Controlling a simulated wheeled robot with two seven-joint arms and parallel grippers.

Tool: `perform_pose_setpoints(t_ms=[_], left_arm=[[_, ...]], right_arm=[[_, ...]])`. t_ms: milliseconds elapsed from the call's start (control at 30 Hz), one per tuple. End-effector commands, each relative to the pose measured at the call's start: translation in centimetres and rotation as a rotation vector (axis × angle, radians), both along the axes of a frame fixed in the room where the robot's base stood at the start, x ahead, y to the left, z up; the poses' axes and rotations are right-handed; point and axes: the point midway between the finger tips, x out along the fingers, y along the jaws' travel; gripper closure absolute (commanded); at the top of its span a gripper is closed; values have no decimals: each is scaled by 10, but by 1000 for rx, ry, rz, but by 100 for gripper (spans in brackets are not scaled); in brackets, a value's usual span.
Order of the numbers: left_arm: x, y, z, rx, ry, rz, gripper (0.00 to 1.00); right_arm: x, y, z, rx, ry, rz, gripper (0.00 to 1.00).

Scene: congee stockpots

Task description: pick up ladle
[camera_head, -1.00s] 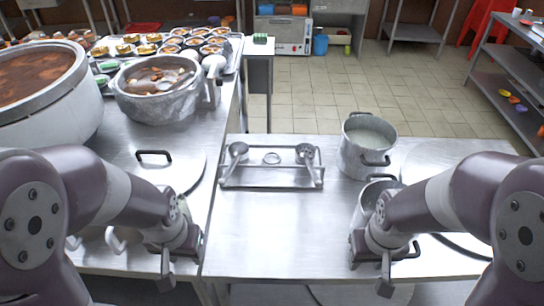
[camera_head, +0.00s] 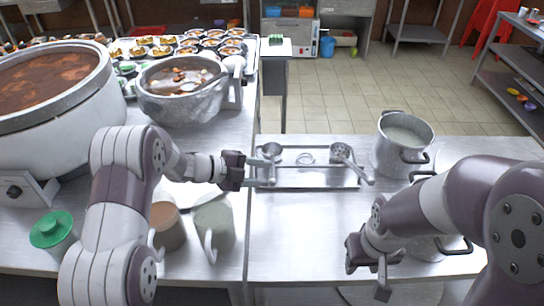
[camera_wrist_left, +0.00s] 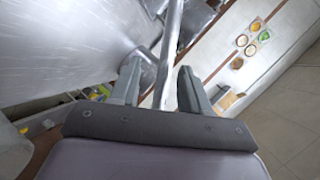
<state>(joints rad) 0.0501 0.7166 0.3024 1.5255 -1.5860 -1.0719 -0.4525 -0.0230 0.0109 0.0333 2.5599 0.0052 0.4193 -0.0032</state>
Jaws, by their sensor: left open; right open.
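A metal tray (camera_head: 310,181) on the right-hand table holds two ladles. The left ladle (camera_head: 271,150) has its bowl toward the back and its handle toward the front left. The right ladle (camera_head: 341,152) has holes in its bowl and its handle points front right. My left gripper (camera_head: 262,172) is at the tray's left side, by the left ladle's handle. In the left wrist view its open fingers (camera_wrist_left: 160,88) stand on either side of a metal handle (camera_wrist_left: 171,45); contact is not clear. My right gripper (camera_head: 366,268) is open and empty near the table's front.
A pot of pale congee (camera_head: 403,142) stands right of the tray. A large stockpot (camera_head: 68,130) and a grey pot (camera_head: 188,105) with a ladle stand at left. The table before the tray is clear.

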Motion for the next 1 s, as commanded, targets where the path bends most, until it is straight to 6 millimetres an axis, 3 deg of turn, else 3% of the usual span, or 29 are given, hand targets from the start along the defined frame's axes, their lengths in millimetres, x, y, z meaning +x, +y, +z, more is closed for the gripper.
perform_pose_setpoints(t_ms=[300,567,700,1000], left_arm=[[17,-46,-14,1,0,0,54],[18,-49,-17,0,1,4,54],[18,-49,-17,0,1,4,99],[18,-49,-17,0,1,4,100]], right_arm=[[0,0,12,0,0,0,57],[0,0,12,0,0,0,57],[0,0,12,0,0,0,57],[0,0,12,0,0,0,57]])
